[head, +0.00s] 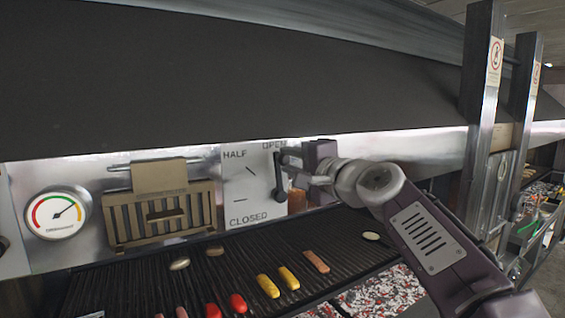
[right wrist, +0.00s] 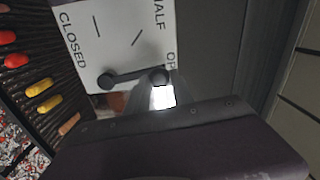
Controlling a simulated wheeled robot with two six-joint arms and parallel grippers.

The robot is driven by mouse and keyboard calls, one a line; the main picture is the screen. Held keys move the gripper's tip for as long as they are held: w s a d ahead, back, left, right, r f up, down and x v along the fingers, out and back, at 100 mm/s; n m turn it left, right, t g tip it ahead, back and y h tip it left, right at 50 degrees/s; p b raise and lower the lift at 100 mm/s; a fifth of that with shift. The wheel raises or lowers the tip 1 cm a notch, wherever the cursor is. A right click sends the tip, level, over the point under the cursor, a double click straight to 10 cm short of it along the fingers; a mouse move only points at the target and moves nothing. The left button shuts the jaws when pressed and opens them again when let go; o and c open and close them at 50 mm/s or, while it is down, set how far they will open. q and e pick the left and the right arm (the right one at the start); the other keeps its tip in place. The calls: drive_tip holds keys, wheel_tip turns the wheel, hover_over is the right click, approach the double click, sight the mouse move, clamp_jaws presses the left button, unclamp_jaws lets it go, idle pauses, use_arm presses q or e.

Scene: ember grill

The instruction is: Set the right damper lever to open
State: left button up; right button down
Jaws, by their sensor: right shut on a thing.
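The damper plate (head: 247,205) is white, with HALF, OPEN and CLOSED printed on it, and stands upright on the back wall. The dark lever (head: 279,177) points up from its pivot, its knob end just below the OPEN label. In the right wrist view the lever (right wrist: 132,77) runs from its pivot to a round knob beside the OPEN lettering, which is partly hidden. My right gripper (head: 292,166) comes in from the right and is shut on the lever at its knob end. My left gripper is not in view.
A dark grill grate (head: 135,285) with sausages and several red and yellow pieces lies below. A round gauge (head: 57,213) and a tan slatted rack (head: 160,215) are left of the plate. A dark hood (head: 250,75) overhangs. Metal posts (head: 480,100) stand at right.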

drive_tip(key=shift+w+d+r+m, duration=0.1)
drive_tip(key=shift+w+d+m, duration=0.25)
drive_tip(key=shift+d+m, duration=0.3)
drive_tip(key=shift+a, duration=0.1)
drive_tip(key=c, duration=1.3)
unclamp_jaws()
drive_tip(key=shift+c, duration=0.2)
drive_tip(key=shift+o, duration=1.1)
drive_tip(key=shift+w, duration=0.1)
drive_tip(key=b+v, duration=0.4)
drive_tip(key=v, duration=0.5)
